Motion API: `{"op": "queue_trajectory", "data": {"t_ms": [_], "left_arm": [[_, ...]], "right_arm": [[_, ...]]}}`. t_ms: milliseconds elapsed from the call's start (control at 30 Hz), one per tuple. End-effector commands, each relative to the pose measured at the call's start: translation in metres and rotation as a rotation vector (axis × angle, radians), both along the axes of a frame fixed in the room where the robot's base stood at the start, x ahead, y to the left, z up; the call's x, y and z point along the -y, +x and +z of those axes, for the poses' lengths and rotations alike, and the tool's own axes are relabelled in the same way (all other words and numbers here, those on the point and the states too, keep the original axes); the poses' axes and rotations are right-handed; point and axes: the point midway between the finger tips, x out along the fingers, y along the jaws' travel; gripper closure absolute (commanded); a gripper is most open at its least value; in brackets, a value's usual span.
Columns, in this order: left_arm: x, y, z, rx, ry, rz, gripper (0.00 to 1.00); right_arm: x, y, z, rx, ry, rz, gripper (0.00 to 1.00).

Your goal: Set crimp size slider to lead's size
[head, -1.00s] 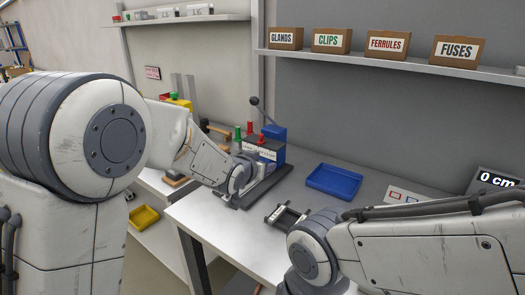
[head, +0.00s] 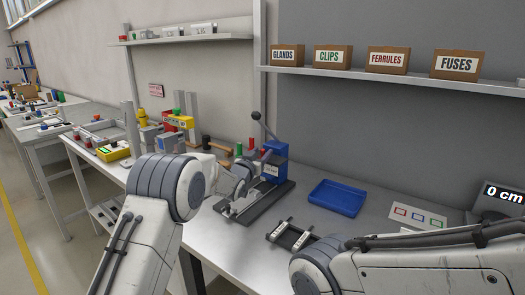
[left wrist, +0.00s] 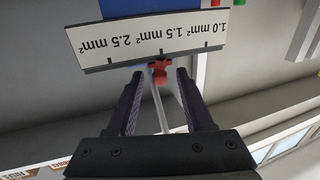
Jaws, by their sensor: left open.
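The crimp press (head: 274,163), blue with a black lever, stands on a dark base on the bench. Its white size scale (left wrist: 160,38) fills the top of the left wrist view, upside down, marked 1.0, 1.5 and 2.5 mm². The red slider (left wrist: 160,73) sits at about the 1.5 mm² mark. My left gripper (left wrist: 160,75) is open, with its fingertips on either side of the slider; contact is not clear. In the head view my left gripper (head: 243,186) is at the press front. My right gripper is out of view. I cannot identify the lead or its size.
A black rack with two pale labelled bars (head: 290,236) lies in front of the press. A blue tray (head: 338,197) is right of it.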

Motion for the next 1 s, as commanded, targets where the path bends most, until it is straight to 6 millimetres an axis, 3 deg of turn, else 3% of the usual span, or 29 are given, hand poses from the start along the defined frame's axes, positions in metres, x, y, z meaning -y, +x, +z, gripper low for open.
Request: {"op": "queue_trajectory", "data": {"t_ms": [200, 533, 667, 1000], "left_arm": [[0.006, 0.014, 0.000, -0.001, -0.001, 0.000, 0.48], [0.006, 0.015, 0.000, -0.002, 0.000, 0.000, 0.48], [0.006, 0.015, 0.000, -0.001, -0.001, 0.001, 0.98], [0.006, 0.015, 0.000, -0.001, 0.000, 0.001, 1.00]], "right_arm": [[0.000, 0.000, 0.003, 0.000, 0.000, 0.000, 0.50], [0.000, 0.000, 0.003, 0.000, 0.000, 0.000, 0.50], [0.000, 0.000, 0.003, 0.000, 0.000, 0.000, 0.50], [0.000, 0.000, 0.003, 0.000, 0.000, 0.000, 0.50]]}}
